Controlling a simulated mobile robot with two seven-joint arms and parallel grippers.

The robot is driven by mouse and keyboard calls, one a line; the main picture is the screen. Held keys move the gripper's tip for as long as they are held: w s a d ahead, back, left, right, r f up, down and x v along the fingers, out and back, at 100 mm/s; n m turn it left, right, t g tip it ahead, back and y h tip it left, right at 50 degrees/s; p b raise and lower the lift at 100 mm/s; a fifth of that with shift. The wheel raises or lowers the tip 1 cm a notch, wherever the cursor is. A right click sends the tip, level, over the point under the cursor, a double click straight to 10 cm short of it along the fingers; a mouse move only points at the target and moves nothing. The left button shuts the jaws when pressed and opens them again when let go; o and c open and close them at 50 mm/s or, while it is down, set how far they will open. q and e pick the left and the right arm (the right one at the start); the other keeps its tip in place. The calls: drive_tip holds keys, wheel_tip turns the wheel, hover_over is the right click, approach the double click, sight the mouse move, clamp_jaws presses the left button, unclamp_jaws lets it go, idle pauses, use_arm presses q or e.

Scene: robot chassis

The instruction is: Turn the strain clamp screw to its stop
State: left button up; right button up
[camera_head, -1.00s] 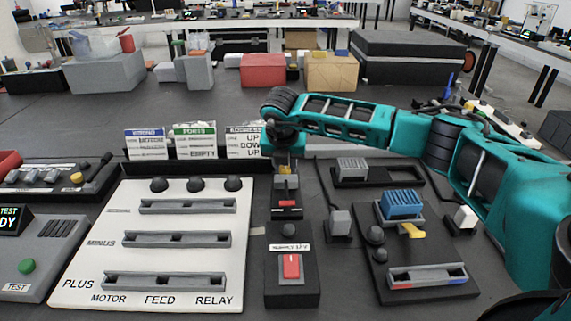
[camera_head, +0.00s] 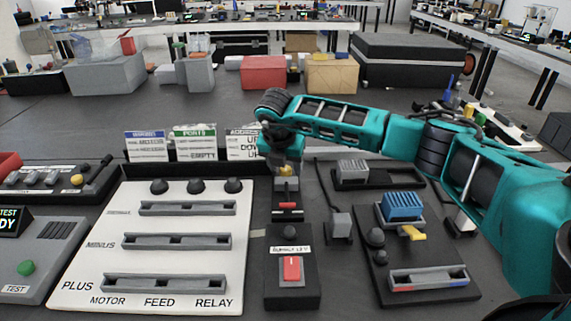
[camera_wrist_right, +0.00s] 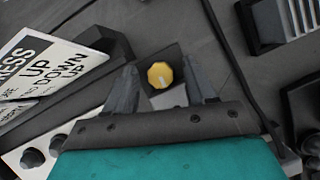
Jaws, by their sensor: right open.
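A yellow round knob (camera_wrist_right: 161,75) with a pale mark on its face sits on a small dark block in the right wrist view. I take it for the strain clamp screw. In the head view a bit of yellow (camera_head: 286,170) shows just below the right gripper (camera_head: 285,165), above a grey and black fixture with a red bar (camera_head: 287,205). My right gripper is open and points down. In the wrist view its two fingers (camera_wrist_right: 160,88) stand to either side of the knob, with gaps visible. The gripper partly hides the knob in the head view. My left gripper is not in view.
A white panel (camera_head: 120,260) with slotted bars and dark knobs lies left. A black block with a red switch (camera_head: 291,269) stands in front. Sign cards (camera_head: 194,140) stand close left of the gripper. A black board with a blue part (camera_head: 402,205) lies right, near a cable.

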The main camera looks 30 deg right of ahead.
use_arm(q)
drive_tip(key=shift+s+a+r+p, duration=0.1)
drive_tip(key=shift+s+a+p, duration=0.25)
drive_tip(key=shift+p, duration=0.3)
use_arm(e)
drive_tip(key=v, duration=1.3)
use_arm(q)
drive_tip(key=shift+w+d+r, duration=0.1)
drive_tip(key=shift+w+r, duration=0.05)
